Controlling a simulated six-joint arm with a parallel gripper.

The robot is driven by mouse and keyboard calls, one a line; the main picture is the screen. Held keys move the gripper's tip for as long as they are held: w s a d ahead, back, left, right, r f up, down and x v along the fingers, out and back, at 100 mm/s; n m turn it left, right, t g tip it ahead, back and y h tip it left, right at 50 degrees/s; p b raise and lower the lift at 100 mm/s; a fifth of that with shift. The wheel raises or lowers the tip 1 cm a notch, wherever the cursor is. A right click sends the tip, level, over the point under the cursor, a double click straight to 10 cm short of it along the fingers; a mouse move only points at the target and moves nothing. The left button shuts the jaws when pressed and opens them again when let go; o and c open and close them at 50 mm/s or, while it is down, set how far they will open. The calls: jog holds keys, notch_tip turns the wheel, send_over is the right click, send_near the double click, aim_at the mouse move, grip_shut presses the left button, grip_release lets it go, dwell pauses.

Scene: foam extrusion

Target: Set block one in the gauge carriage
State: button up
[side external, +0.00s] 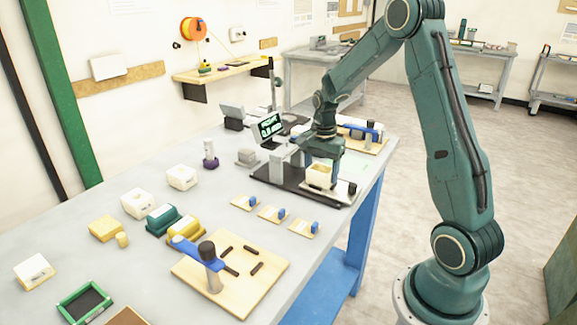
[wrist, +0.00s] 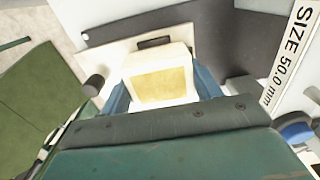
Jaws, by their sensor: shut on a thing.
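A cream block (side external: 318,177) with a yellowish square face is held in my gripper (side external: 321,167), low over the dark base of the gauge (side external: 278,178). In the wrist view the block (wrist: 160,82) sits between the two blue fingers of my gripper (wrist: 162,90), which are shut on its sides. A pale plate (wrist: 112,62), seemingly part of the carriage, shows around the block, with a dark piece (wrist: 154,42) just beyond it. The block's underside is hidden, so I cannot tell whether it touches the carriage. A "SIZE 50.0 mm" label (wrist: 290,55) shows at right.
A small screen (side external: 270,128) stands behind the gauge. Other white blocks (side external: 138,203) lie to the left on the grey table (side external: 105,195). Several small wooden pieces with blue parts (side external: 273,214) lie in front, near a wooden board with a blue clamp (side external: 185,270).

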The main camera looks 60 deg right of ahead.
jog(key=shift+f, duration=0.2)
jog(key=o, duration=1)
jog(key=shift+o, duration=0.2)
jog(key=shift+r, duration=0.15)
notch_tip(320, 180, up, 14)
jog(key=shift+f, duration=0.2)
